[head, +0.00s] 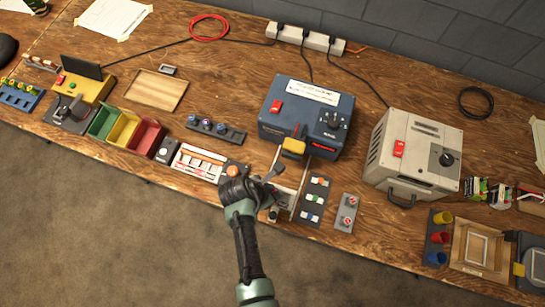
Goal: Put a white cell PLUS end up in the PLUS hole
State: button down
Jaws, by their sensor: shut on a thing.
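My gripper (272,181) is over the front edge of the bench, in front of the blue charger box (305,115). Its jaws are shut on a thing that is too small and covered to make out. A pale tray (181,171) just left of my gripper holds several white cells (200,162) with orange-red parts, lying flat. A grey plate (283,203) between two upright rails stands just right of and under my gripper, partly covered by it. I cannot make out a PLUS mark or which opening is the PLUS hole.
A yellow block (293,146) sits at the rails' top. Right of the rails are a button panel (314,201) and a small two-knob plate (347,212). A grey charger box (418,150) stands further right. Coloured bins (124,130) stand left.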

jog(key=c, duration=0.6)
grip_release()
notch_tip(320, 180, up, 7)
jog(key=p, duration=0.7)
jog(key=shift+p, duration=0.4)
dwell(0.3)
